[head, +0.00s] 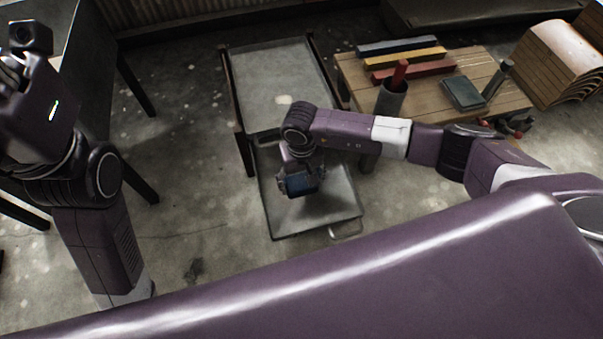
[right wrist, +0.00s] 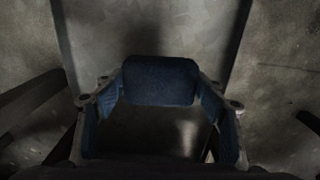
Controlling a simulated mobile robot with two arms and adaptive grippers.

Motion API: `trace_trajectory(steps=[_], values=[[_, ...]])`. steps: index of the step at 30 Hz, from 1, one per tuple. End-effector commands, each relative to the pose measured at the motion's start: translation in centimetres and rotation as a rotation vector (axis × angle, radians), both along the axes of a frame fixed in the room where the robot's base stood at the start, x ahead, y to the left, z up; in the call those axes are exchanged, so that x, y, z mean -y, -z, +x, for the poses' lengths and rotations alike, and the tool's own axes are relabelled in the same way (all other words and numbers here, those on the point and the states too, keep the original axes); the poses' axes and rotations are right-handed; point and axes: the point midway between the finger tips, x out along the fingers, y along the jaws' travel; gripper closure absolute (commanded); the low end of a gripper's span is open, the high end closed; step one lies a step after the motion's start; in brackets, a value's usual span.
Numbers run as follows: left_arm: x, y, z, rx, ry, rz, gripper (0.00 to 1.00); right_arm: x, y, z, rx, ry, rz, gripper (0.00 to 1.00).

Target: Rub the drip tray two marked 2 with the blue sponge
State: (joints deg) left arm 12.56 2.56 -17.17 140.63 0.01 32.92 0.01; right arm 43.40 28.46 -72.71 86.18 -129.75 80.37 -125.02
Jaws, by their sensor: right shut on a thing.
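My right gripper (head: 299,184) is shut on the blue sponge (right wrist: 160,82), which sits between its fingertips in the right wrist view. In the head view the gripper is low over a grey drip tray (head: 336,205) that sticks out toward me at floor level, with a handle at its near right corner. No number shows on the tray, so I cannot tell which one it is. I cannot tell whether the sponge touches it. My left gripper (head: 12,72) is partly in view at the far left, away from the tray; its jaws are unclear.
A dark-framed stand with a grey top (head: 275,80) rises behind the tray. A wooden table (head: 430,100) at right holds coloured bars, a dark cup with a red item (head: 391,100) and a green block (head: 463,93). Stacked brown sheets (head: 560,65) stand at far right. Floor left of the tray is clear.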

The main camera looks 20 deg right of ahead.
Motion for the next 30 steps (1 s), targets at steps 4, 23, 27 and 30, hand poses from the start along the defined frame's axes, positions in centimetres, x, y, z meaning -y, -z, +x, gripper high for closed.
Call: trace_trajectory(steps=[4,23,27,30], values=[[-0.1,0.1,0.6,-0.032,0.002,-0.001,0.60,0.0,-1.7,0.2,0.000,0.007,0.000,0.55],[-0.2,0.8,1.1,-0.064,0.004,-0.005,0.60,-0.1,-3.8,0.6,0.001,0.020,0.001,0.55],[-0.2,1.0,1.5,-0.095,0.005,-0.004,0.60,0.4,-8.0,1.7,0.003,0.034,0.010,0.55],[-0.3,1.4,2.0,-0.134,0.006,-0.006,0.60,1.1,-13.5,2.6,0.002,0.048,0.021,0.55]])
